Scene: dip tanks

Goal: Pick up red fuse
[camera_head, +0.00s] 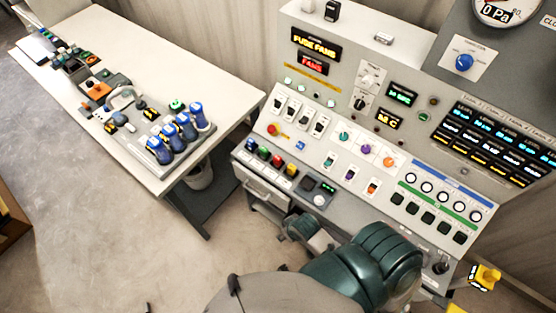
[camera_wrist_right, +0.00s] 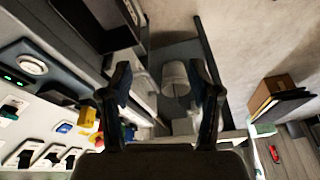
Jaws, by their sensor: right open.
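The red fuse (camera_head: 277,160) stands in the row on the console's front ledge in the head view, between a green fuse (camera_head: 264,153) and a yellow fuse (camera_head: 291,170). In the head view my right arm covers the lower middle, in front of the console and below the fuses. My left gripper is not in view.
A blue fuse (camera_head: 251,145) ends the row at the left. The console (camera_head: 262,187) carries switches and knobs close by. A white table (camera_head: 150,55) with several blue-capped items stands at the left. A bucket (camera_wrist_right: 175,78) is under it.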

